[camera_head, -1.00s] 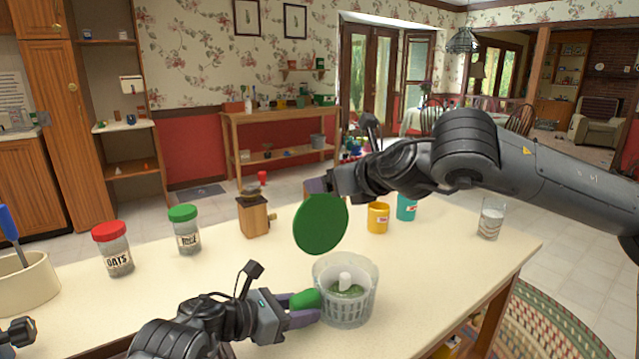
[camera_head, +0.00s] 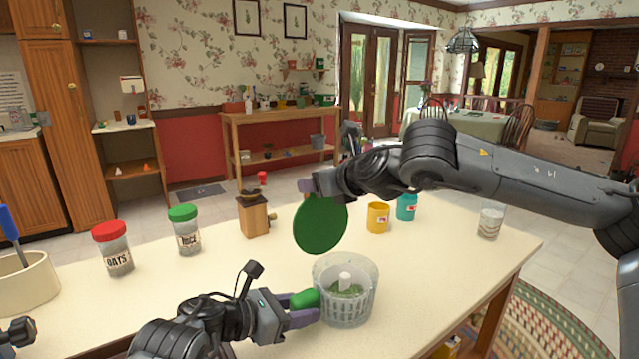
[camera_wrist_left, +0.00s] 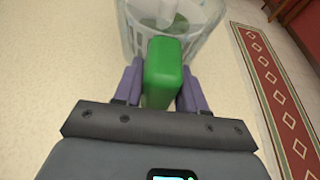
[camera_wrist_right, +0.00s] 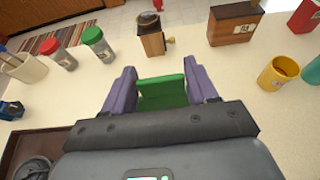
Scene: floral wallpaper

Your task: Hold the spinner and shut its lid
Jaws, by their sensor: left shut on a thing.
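The clear spinner (camera_head: 345,305) stands on the table with green bits inside and a white centre post. Its round green lid (camera_head: 320,224) stands up, tilted open above the bowl's back edge. My left gripper (camera_head: 302,308) is shut on the green handle (camera_wrist_left: 163,70) at the bowl's left side. My right gripper (camera_head: 306,187) is at the lid's top edge, partly hidden behind it. In the right wrist view its fingers are apart, with green (camera_wrist_right: 162,92) showing between them; I cannot tell whether they touch it.
An oats jar (camera_head: 113,250), a rice jar (camera_head: 186,230) and a wooden grinder (camera_head: 253,217) stand to the left. A yellow cup (camera_head: 378,217), a teal cup (camera_head: 406,207) and a glass (camera_head: 490,222) stand to the right.

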